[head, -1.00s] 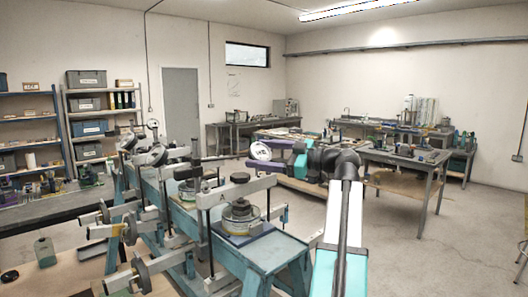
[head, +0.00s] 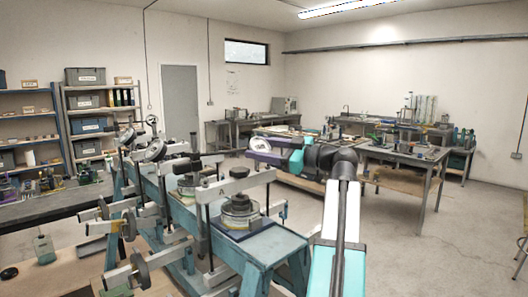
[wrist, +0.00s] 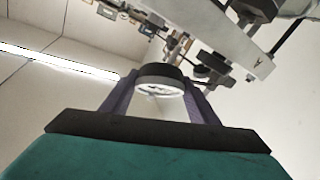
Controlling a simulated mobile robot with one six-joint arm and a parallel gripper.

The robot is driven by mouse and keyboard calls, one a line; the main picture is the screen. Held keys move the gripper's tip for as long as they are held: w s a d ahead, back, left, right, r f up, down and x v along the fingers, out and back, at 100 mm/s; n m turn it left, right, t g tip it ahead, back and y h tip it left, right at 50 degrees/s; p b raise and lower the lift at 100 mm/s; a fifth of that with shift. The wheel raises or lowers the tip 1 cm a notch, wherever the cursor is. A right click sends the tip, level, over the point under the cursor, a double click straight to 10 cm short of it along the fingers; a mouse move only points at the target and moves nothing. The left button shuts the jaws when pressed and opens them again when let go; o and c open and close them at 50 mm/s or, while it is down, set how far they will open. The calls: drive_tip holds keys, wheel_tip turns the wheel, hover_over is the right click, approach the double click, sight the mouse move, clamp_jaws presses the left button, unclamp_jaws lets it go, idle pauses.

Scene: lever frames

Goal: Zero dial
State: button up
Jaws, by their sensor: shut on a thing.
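My gripper (head: 264,153), with purple fingers, is at the middle of the head view, above and behind the nearest lever frame. In the wrist view a round dial (wrist: 160,88) with a dark rim and pale face sits between the two purple fingers, and my gripper is shut on it. In the head view only a pale edge of the held dial (head: 260,145) shows, largely hidden by the fingers. The nearest lever frame has a grey beam (head: 232,186) marked A and a round weighted cell (head: 240,212) under it. Another dial (head: 151,150) stands on the frames farther left.
The blue bench (head: 265,245) carries several lever frames in a row, with hanging wheels (head: 140,270) at its left. A grey lettered beam (wrist: 235,50) crosses the upper right of the wrist view. Worktables (head: 405,155) stand behind; floor at right is open.

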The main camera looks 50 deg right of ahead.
drive_tip(key=shift+a+f+m+t+h+b, duration=0.2)
drive_tip(key=shift+m+t+h+b, duration=0.15)
drive_tip(key=shift+m+h, duration=0.45)
drive_tip(key=shift+d+r+m+h, duration=0.15)
drive_tip(key=shift+m+h, duration=0.25)
drive_tip(key=shift+m, duration=0.2)
drive_tip(key=o, duration=1)
drive_tip(key=shift+o, duration=0.2)
drive_tip(key=shift+s, duration=0.1)
drive_tip(key=s+d+b, duration=0.2)
drive_tip(key=s+b, duration=0.1)
drive_tip(key=s, duration=1)
drive_tip(key=shift+s+f+b, duration=0.25)
drive_tip(key=shift+f+b, duration=0.1)
drive_tip(key=shift+f, duration=0.1)
